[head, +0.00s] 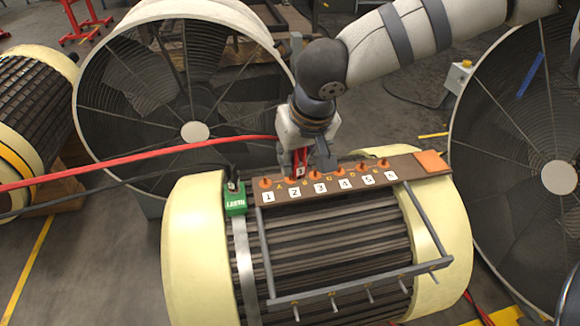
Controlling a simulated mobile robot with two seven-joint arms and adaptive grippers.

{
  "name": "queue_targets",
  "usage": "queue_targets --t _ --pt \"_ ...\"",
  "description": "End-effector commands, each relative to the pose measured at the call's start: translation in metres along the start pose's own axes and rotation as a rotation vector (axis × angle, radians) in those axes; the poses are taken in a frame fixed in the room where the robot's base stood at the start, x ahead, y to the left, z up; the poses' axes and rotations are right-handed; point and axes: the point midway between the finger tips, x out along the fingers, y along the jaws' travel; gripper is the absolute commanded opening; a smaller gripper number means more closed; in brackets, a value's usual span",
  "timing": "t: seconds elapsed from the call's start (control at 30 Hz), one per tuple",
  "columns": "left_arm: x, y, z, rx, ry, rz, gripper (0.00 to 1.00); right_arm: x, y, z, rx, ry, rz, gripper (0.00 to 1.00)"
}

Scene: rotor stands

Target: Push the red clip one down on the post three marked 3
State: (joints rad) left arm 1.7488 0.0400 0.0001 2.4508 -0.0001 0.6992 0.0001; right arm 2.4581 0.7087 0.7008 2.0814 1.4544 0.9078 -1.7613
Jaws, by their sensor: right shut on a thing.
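My right gripper (304,162) comes down from the upper right and is shut on the red clip (299,171), which has a small white label. A red cable runs from the clip to the left. The clip shows over the back edge of the brown board (413,170), between the orange posts for 2 (289,180) and 3 (315,174). The white tag marked 3 (320,188) is in front of post three. The fingers partly hide the clip, and I cannot tell its height above the board. My left gripper is not in view.
The board lies on a ribbed rotor with cream ends (195,250). A green clamp (235,201) with a black cable stands left of the board. A grey rod frame (360,285) is in front. Large round fan housings (130,110) stand behind and to the right.

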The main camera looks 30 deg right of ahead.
Motion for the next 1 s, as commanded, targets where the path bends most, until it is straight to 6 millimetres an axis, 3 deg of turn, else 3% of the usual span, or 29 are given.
queue_targets --t 0.03,0.2,0.4,0.57,1.0 --pt "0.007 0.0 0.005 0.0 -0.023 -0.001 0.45 0.02 0.011 -0.01 0.021 -0.01 0.009 0.0" --pt "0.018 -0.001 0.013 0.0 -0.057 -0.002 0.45 0.069 0.056 -0.051 0.074 -0.008 0.027 0.0" --pt "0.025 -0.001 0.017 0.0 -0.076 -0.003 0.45 0.096 0.098 -0.08 0.107 -0.001 0.036 0.0" --pt "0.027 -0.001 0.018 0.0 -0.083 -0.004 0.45 0.104 0.104 -0.082 0.108 0.0 0.036 0.0" --pt "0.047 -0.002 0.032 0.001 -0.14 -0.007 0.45 0.146 0.104 -0.064 0.108 -0.003 0.036 0.0"
